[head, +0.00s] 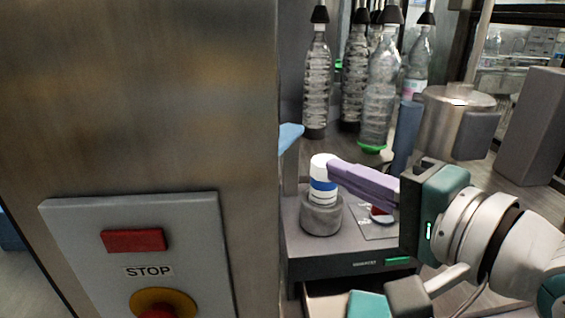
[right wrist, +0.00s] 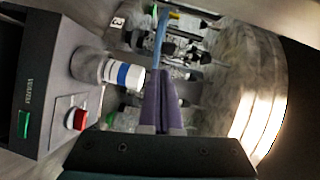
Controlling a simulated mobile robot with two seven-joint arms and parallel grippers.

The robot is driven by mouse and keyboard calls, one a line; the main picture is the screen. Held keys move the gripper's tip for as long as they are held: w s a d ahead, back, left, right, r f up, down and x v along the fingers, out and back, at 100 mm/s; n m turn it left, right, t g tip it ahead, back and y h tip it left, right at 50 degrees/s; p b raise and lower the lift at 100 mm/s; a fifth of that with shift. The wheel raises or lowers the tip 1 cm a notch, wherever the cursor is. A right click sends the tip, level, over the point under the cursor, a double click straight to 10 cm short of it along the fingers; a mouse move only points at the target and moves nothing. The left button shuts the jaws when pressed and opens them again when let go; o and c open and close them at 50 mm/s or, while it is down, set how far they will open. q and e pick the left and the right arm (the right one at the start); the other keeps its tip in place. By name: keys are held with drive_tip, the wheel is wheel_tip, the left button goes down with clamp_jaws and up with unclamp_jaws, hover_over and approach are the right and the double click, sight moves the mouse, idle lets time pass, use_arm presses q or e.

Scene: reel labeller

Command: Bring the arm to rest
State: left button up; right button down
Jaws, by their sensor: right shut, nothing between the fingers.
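My right gripper (head: 333,170) comes in from the right in the head view. Its purple fingers are shut with nothing between them. The tips are close beside a small white bottle with a blue band (head: 322,187), overlapping its edge in the picture. The bottle stands upright in a grey round holder (head: 321,217) on a dark grey device (head: 310,260). In the right wrist view, the shut fingers (right wrist: 159,75) point away, with the bottle (right wrist: 121,74) just left of them and apart. The fingers of my left gripper do not show.
A steel panel (head: 140,95) with a STOP plate (head: 75,225) fills the left. Several clear bottles (head: 317,85) hang behind the device. A steel cylinder (head: 445,125) and grey box (head: 532,125) stand at back right. A red button (right wrist: 75,118) is on the device.

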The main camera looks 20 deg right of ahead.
drive_tip(key=s+f+n+g+h, duration=0.2)
drive_tip(key=s+f+n+g, duration=0.35)
drive_tip(key=s+n, duration=0.4)
drive_tip(key=s+f+n+g+h, duration=0.1)
drive_tip(key=s+f+n+g, duration=0.5)
drive_tip(key=s, duration=0.6)
wheel_tip(320, 180, up, 27)
drive_tip(key=p, duration=2.6)
drive_tip(key=shift+w+a+r+g, duration=0.2)
drive_tip(key=shift+w+a+g, duration=0.05)
drive_tip(key=shift+w+g, duration=0.2)
drive_tip(key=shift+n, duration=0.25)
